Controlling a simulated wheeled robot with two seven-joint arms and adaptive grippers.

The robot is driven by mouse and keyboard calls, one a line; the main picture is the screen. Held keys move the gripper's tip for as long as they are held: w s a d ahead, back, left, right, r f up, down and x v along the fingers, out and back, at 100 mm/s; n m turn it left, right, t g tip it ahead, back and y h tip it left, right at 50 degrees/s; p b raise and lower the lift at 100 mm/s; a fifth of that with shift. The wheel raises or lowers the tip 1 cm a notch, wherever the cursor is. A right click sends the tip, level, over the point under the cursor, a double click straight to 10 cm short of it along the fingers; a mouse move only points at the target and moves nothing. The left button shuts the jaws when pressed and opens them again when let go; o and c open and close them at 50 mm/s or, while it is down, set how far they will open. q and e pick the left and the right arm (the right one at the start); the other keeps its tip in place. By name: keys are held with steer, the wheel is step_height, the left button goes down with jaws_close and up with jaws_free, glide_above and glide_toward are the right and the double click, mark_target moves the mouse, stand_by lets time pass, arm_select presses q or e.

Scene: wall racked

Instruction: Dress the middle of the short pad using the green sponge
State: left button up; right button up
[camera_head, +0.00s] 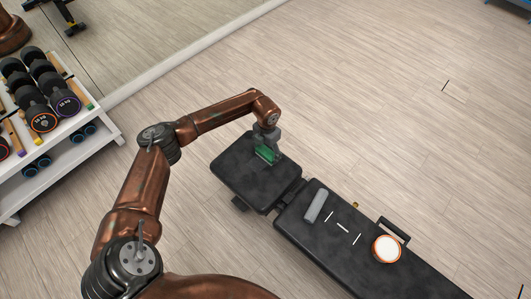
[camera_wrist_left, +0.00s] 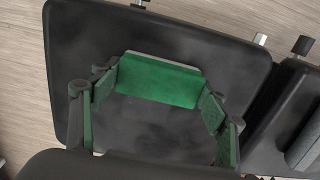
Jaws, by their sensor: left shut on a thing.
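The short pad (camera_head: 248,183) is the dark upper section of the bench and lies flat, apart from the long pad by a small gap. My left gripper (camera_head: 267,145) points down over the right part of the short pad and is shut on the green sponge (camera_head: 266,154). In the left wrist view the sponge (camera_wrist_left: 160,80) sits between the fingers, over the short pad (camera_wrist_left: 205,50). Faint lighter patches show on the pad there. I cannot tell whether the sponge touches the pad. My right gripper is not in view.
The long pad (camera_head: 345,264) carries a grey cylinder (camera_head: 316,205), several thin white strips (camera_head: 342,228) and a round white-topped container with an orange rim (camera_head: 387,249). A white dumbbell rack (camera_head: 62,145) stands at the left. The floor behind the bench is clear.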

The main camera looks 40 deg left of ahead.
arm_select(q)
steer(key=shift+w+f+b, duration=0.15)
steer(key=shift+w+b, duration=0.3)
steer(key=shift+w, duration=0.2)
steer(key=shift+w+d+b, duration=0.15)
steer(key=shift+w+b, duration=0.3)
steer(key=shift+w, duration=0.4)
steer(key=shift+r, duration=0.25)
steer(key=shift+f, duration=0.15)
steer(key=shift+s, duration=0.1)
